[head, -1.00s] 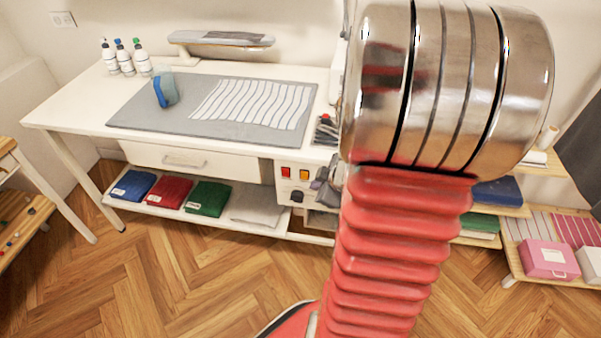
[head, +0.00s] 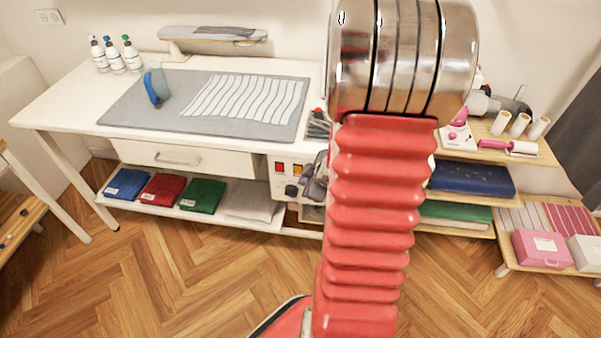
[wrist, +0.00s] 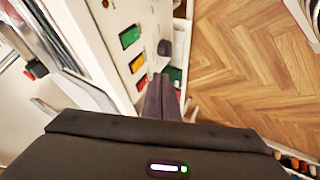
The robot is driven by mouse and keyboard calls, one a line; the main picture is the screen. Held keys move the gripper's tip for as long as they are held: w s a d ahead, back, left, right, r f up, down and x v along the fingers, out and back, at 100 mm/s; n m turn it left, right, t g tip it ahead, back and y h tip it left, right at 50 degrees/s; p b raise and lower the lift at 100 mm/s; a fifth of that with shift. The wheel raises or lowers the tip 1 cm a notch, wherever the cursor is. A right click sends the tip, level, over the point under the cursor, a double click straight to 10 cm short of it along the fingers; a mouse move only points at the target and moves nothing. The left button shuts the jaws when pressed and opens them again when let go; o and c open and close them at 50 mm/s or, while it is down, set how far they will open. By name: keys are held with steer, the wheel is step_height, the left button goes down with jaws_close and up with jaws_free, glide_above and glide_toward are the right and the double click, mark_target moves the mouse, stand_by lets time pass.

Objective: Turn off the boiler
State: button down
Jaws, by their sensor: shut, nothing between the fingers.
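The boiler's white control panel (head: 284,181) is set under the right part of the white table. In the head view it shows a red switch (head: 280,167), an orange-yellow switch (head: 298,169) and a black knob (head: 291,190). The wrist view shows a green switch (wrist: 130,37), the yellow one (wrist: 137,63), the red one (wrist: 141,83) and the knob (wrist: 164,47). My gripper (wrist: 161,80) is shut and empty, its dark tips close to the panel beside the red switch. I cannot tell whether they touch. In the head view my gripper (head: 317,178) hides the panel's right part.
The table (head: 60,103) has a grey mat with striped cloth. Its lower shelf (head: 150,206) holds folded fabrics left of the panel. A shelf unit (head: 545,154) with rolls and fabrics stands right. The wooden floor (head: 180,280) in front is clear.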

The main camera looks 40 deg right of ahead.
mark_target(297, 169)
steer(key=w+d+f, duration=0.3)
steer(key=w, duration=0.2)
steer(key=shift+w+d+f, duration=0.2)
steer(key=shift+w+d, duration=0.05)
steer(key=shift+d, duration=0.15)
stand_by(0.5)
steer(key=shift+w+d+r, duration=0.1)
steer(key=shift+w+d, duration=0.05)
steer(key=shift+d, duration=0.1)
steer(key=shift+r, duration=0.15)
steer(key=shift+r, duration=0.65)
steer(key=shift+a, duration=0.1)
